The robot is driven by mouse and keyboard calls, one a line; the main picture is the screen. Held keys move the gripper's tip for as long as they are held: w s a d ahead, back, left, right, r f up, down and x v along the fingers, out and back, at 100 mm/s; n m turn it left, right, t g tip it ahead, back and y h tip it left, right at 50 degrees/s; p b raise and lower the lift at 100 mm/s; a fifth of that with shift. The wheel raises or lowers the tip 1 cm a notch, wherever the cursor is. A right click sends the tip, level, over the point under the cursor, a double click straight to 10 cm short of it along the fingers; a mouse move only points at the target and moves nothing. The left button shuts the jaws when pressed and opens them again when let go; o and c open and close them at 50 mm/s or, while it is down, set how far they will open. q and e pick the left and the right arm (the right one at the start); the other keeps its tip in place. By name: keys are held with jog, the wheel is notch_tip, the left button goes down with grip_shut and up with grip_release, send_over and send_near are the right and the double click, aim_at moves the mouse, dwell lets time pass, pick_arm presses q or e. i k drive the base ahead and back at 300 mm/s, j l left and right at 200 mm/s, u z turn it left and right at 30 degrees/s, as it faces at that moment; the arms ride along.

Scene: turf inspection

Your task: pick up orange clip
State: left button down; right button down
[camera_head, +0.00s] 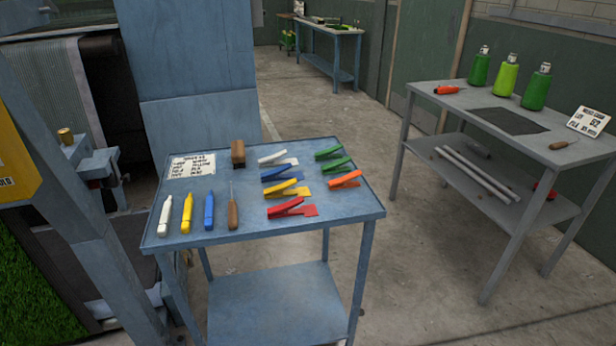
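The orange clip (345,180) lies at the right side of the blue table (340,212), near its right edge. A green clip (337,165) lies just behind it, and a second green clip (329,153) is farther back. To its left are a yellow clip (287,190), a red clip (291,208), a blue clip (281,172) and a white clip (275,157). Neither of my grippers is in view, and nothing covers the orange clip.
Markers (187,213), an awl (233,206), a wooden block (238,153) and a written card (191,166) share the blue table. A grey table (450,101) with green bottles (506,75) stands at right. Bare floor lies between the tables.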

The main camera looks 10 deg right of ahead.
aim_at(341, 183)
jog(key=z, duration=0.7)
